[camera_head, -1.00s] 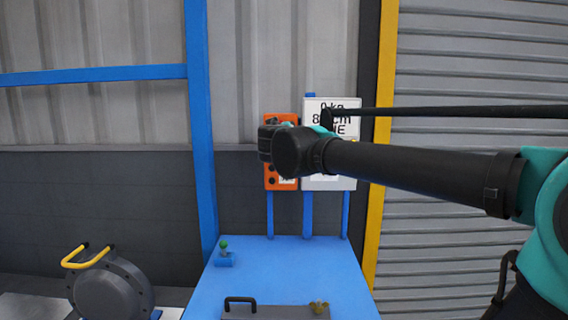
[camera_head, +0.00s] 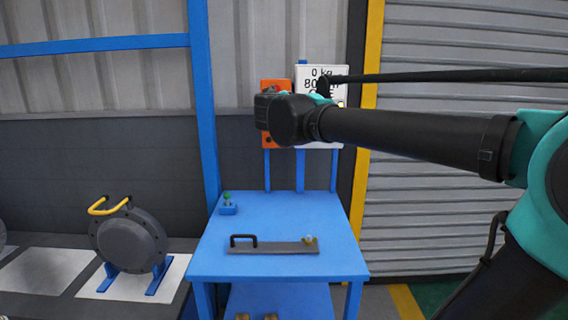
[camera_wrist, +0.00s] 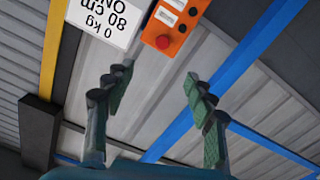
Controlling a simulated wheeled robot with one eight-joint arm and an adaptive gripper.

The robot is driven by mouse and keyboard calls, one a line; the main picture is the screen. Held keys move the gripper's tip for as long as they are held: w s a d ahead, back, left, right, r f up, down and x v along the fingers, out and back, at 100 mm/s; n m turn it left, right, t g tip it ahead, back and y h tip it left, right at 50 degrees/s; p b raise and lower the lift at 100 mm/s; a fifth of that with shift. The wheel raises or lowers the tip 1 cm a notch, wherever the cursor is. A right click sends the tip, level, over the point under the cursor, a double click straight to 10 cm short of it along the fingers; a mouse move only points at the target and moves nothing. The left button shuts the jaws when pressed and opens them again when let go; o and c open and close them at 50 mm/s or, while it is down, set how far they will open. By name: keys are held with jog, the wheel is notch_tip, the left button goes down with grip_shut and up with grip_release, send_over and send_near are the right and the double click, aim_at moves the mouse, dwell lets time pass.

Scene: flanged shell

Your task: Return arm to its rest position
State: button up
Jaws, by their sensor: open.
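My arm reaches in from the right in the head view, held raised in front of the wall and above the blue table (camera_head: 300,267). The outer arm and wrist hide my gripper's fingers in that view. In the wrist view my gripper (camera_wrist: 152,92) is open, its two green-padded fingers wide apart with nothing between them. The wrist view is upside down and shows the orange control box (camera_wrist: 172,25) and the white sign (camera_wrist: 103,22) beyond the fingers.
A grey flanged shell (camera_head: 130,243) with a yellow handle stands on blue supports at the left. A blue post (camera_head: 203,110) rises behind.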

jog(key=s+d+f+m+g+h, duration=0.2)
jog(key=s+d+f+g, duration=0.2)
jog(key=d+f, duration=0.8)
jog(key=s+d+f+m+g+h, duration=0.2)
jog(key=s+d+f+g, duration=0.2)
jog(key=d+f, duration=0.85)
jog(key=s+a+f+g+y, duration=0.1)
jog(key=s+f+g+y, duration=0.1)
jog(key=s+f, duration=0.8)
jog(key=s+a+f+g+y, duration=0.2)
jog(key=s+f, duration=0.8)
jog(key=f, duration=0.6)
jog(key=shift+n+g, duration=0.3)
jog(key=shift+g, duration=0.5)
